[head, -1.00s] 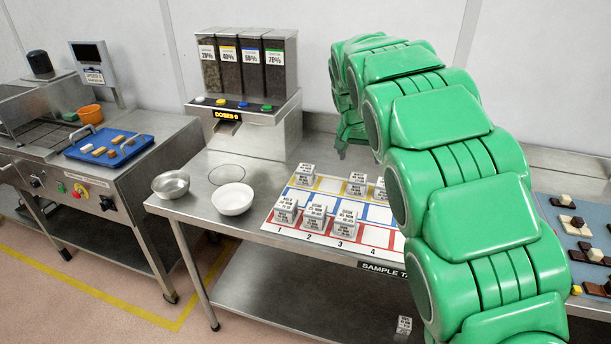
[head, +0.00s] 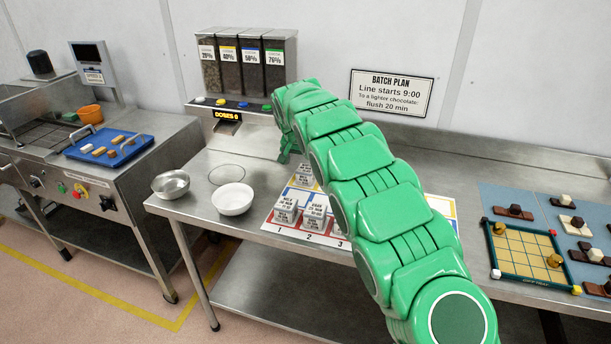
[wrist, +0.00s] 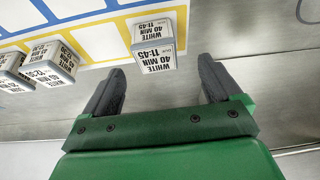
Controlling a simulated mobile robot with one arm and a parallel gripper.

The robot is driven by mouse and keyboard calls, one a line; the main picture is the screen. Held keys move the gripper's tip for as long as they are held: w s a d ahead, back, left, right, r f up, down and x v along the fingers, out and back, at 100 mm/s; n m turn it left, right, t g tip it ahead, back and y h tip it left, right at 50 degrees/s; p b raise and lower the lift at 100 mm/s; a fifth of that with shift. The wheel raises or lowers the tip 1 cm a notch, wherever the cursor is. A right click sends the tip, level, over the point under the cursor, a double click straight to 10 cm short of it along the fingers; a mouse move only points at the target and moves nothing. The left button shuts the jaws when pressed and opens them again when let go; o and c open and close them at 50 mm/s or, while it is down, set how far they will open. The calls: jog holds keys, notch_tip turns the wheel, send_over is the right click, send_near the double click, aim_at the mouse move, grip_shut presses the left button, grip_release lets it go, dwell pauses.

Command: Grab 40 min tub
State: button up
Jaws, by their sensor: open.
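A white tub (wrist: 157,45) with a dark-edged lid and the label "WHITE 40 MIN 11:45" stands on the yellow-bordered edge of the sample mat (wrist: 108,36) in the wrist view. My gripper (wrist: 160,84) is open and empty, its two dark fingers spread wide. The tub lies just beyond the fingertips, roughly in line with the gap, not between them. Two more tubs (wrist: 51,63) (wrist: 14,72) stand to its left. In the head view a back-row tub (head: 305,172) shows beside my arm, which hides much of the mat and my fingers.
Front-row tubs (head: 286,210) stand on the mat. A white bowl (head: 232,200) and a steel bowl (head: 171,184) stand left of it. The dispenser (head: 243,85) rises behind. A yellow grid board (head: 525,250) lies at right. Bare steel table borders the mat.

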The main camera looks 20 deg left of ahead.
aim_at(305, 168)
jog(key=shift+d+x, duration=0.15)
jog(key=shift+x, duration=1.55)
jog(key=shift+d+x, duration=0.1)
jog(key=shift+x, duration=1.55)
jog(key=shift+w, duration=0.1)
jog(key=shift+c, duration=0.3)
jog(key=c, duration=1.1)
jog(key=shift+o, duration=0.2)
jog(key=shift+r, duration=0.1)
